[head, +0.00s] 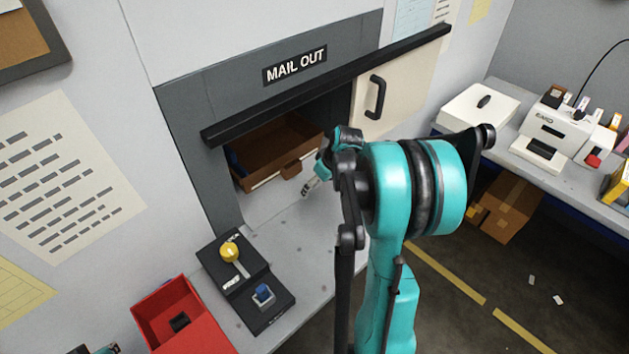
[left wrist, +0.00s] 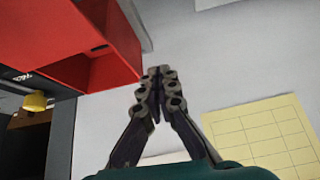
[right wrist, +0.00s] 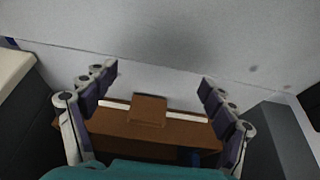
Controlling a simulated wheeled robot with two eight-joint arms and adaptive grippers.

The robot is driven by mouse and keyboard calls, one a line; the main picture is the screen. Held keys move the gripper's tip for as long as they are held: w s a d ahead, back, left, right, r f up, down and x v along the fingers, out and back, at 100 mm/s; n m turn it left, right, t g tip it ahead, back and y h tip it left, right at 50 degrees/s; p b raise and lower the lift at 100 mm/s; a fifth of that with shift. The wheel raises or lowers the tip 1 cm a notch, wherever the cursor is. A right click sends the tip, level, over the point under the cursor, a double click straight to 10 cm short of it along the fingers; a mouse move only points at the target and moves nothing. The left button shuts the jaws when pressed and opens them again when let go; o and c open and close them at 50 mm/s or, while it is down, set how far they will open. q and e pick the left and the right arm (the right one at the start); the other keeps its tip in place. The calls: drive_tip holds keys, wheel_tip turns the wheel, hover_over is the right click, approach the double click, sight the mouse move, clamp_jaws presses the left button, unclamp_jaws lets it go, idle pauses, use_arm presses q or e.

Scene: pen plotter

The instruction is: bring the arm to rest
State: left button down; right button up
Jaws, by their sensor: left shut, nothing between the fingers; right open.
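My right arm (head: 390,270) rises through the middle of the head view and bends toward the opening under the MAIL OUT sign. Its gripper (head: 309,187) is at that opening, in front of a brown box (head: 272,152). In the right wrist view the right gripper (right wrist: 158,80) has its fingers wide apart with nothing between them, and the brown box (right wrist: 180,128) lies beyond. My left gripper (left wrist: 157,82) has its fingertips together and holds nothing. It is close to the red open box (left wrist: 118,70) in the left wrist view.
A sliding hatch door with a black handle (head: 376,97) stands open right of the opening. On the counter are a control panel with a yellow-knobbed lever (head: 229,252) and blue button (head: 263,294), and the red box (head: 168,299). A side table at right holds a white machine (head: 560,130).

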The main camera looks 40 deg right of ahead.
idle(0.4)
drive_tip(key=s+a+r+t, duration=0.1)
drive_tip(key=s+a+r, duration=0.2)
drive_tip(key=s+a, duration=0.2)
drive_tip(key=s+a+r, duration=0.3)
drive_tip(key=s+a, duration=0.2)
drive_tip(key=a, duration=0.7)
drive_tip(key=s+a+r+t, duration=0.1)
drive_tip(key=s+a+r, duration=0.2)
drive_tip(key=a, duration=0.6)
drive_tip(key=shift+s+a+m+t, duration=0.15)
drive_tip(key=shift+s+m+t, duration=0.2)
drive_tip(key=shift+s, duration=0.65)
drive_tip(key=shift+r, duration=0.1)
